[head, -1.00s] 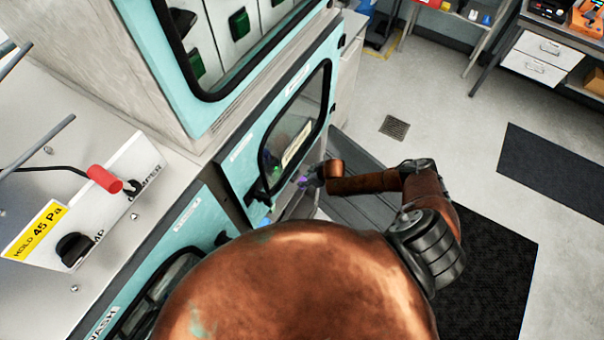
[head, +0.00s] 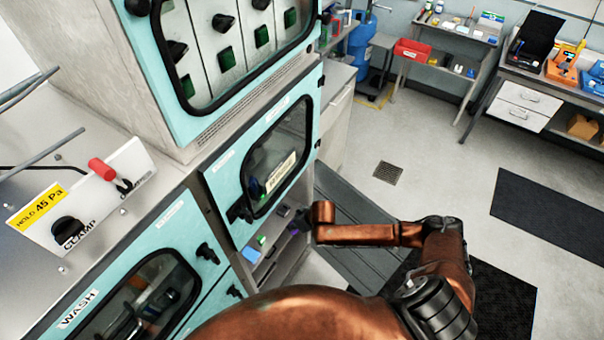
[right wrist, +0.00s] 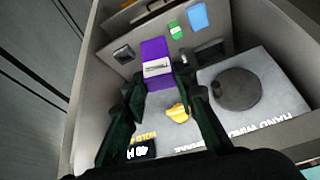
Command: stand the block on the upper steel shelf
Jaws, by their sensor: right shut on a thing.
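My right gripper (right wrist: 160,82) is shut on a purple block (right wrist: 153,50) with a pale label, which shows between the fingertips in the right wrist view. In the head view my right arm reaches in from the right and its gripper (head: 299,222) is small and dark at the opening under the teal door. A purple patch (head: 283,210) shows beside it. Grey metal surfaces inside the opening (right wrist: 120,35) surround the block; I cannot tell which is the upper steel shelf, or whether the block touches it. My left gripper is out of view.
In the right wrist view a green piece (right wrist: 176,30) and a blue piece (right wrist: 198,17) lie past the block. A dark round knob (right wrist: 237,89) and a yellow knob (right wrist: 178,113) are close by. The teal door (head: 262,165) stands above the opening.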

